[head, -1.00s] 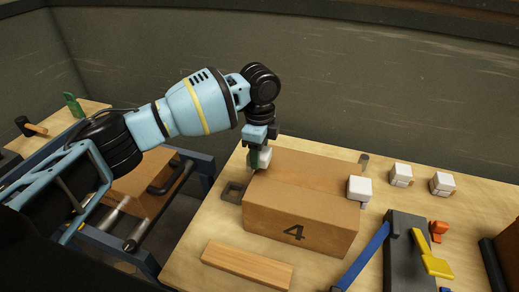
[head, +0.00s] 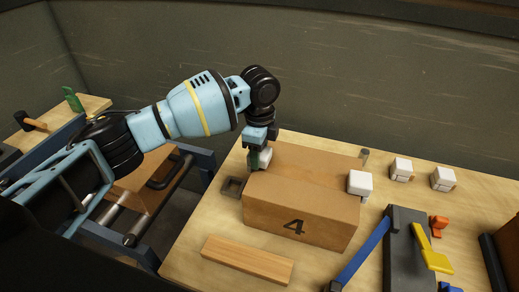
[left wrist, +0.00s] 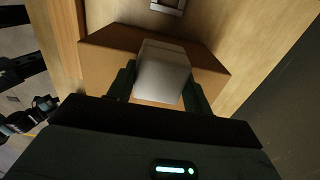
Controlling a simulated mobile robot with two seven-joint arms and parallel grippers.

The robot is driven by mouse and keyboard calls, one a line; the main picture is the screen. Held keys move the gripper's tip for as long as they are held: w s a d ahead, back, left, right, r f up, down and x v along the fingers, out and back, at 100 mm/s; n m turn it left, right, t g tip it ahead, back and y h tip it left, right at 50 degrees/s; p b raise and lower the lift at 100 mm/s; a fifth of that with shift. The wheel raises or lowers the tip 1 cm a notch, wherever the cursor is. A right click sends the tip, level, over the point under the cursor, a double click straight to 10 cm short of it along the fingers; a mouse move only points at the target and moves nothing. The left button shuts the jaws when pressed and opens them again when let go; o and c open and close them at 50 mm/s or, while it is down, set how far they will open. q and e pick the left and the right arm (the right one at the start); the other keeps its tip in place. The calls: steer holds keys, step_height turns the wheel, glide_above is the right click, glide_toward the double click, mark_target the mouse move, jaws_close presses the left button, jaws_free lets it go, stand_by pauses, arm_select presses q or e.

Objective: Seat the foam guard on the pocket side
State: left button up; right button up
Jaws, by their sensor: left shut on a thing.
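A cardboard box (head: 300,195) marked 4 sits on the wooden table. My left gripper (head: 259,150) is shut on a white foam guard (head: 265,157) at the box's back-left corner. In the left wrist view the guard (left wrist: 163,72) sits between the two dark fingers (left wrist: 160,88), with the box (left wrist: 105,62) around it. I cannot tell whether the guard is fully pressed onto the corner. Another white guard (head: 360,184) is on the box's right corner. Two more white guards, one (head: 401,169) and another (head: 443,178), stand at the back right. My right gripper is not in view.
A dark square bracket (head: 232,187) lies left of the box and a wooden strip (head: 247,260) in front. A grey post (head: 364,156) stands behind. A grey block (head: 408,255) with blue and yellow handles is at the right. A roller conveyor (head: 150,205) is at the left.

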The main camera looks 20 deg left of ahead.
arm_select(q)
steer(key=shift+f, duration=0.5)
steer(key=o, duration=1)
steer(key=shift+o, duration=0.2)
step_height(320, 180, up, 8)
steer(key=shift+f, duration=0.1)
steer(key=shift+f, duration=0.1)
